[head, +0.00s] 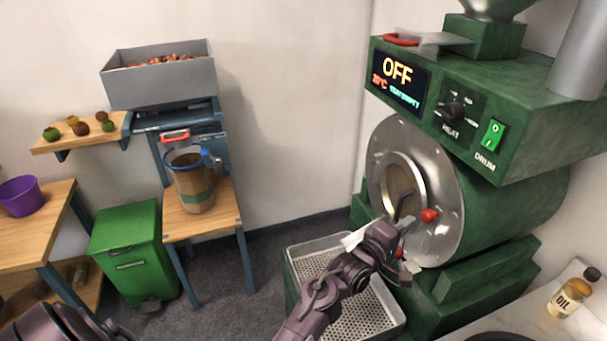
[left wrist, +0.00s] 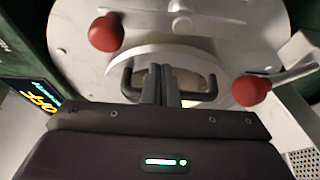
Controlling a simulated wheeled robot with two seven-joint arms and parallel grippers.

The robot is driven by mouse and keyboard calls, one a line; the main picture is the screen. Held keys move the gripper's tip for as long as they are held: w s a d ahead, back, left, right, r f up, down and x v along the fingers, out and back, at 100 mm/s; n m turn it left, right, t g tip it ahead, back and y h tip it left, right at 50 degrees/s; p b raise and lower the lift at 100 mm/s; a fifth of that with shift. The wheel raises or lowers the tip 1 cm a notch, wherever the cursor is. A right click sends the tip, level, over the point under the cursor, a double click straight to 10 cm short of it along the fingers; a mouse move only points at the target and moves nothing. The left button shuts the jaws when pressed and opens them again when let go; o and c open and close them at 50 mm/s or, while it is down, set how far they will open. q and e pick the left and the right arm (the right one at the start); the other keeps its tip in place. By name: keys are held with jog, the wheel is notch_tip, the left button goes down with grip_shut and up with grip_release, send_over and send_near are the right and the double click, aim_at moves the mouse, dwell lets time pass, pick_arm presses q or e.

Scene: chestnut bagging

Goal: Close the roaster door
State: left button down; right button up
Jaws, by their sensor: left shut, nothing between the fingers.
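The green roaster (head: 520,200) stands at the right with a round steel front plate (head: 447,190). Its small round door (head: 402,180), with a pale ring and a window, sits at the plate's middle; I cannot tell if it is fully shut. The door's dark handle (left wrist: 128,78) shows in the left wrist view, spanning the window. My left gripper (head: 405,218) is shut and empty in front of the door. In the left wrist view its fingertips (left wrist: 160,75) lie between the handle's two ends; contact is unclear. My right gripper is out of view.
Red knobs (left wrist: 106,33) (left wrist: 251,90) stick out near the door. A perforated cooling tray (head: 345,305) lies below it. The display (head: 398,80) reads OFF. An oil bottle (head: 573,293) stands at right. A jug (head: 193,185) and green bin (head: 127,255) stand left.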

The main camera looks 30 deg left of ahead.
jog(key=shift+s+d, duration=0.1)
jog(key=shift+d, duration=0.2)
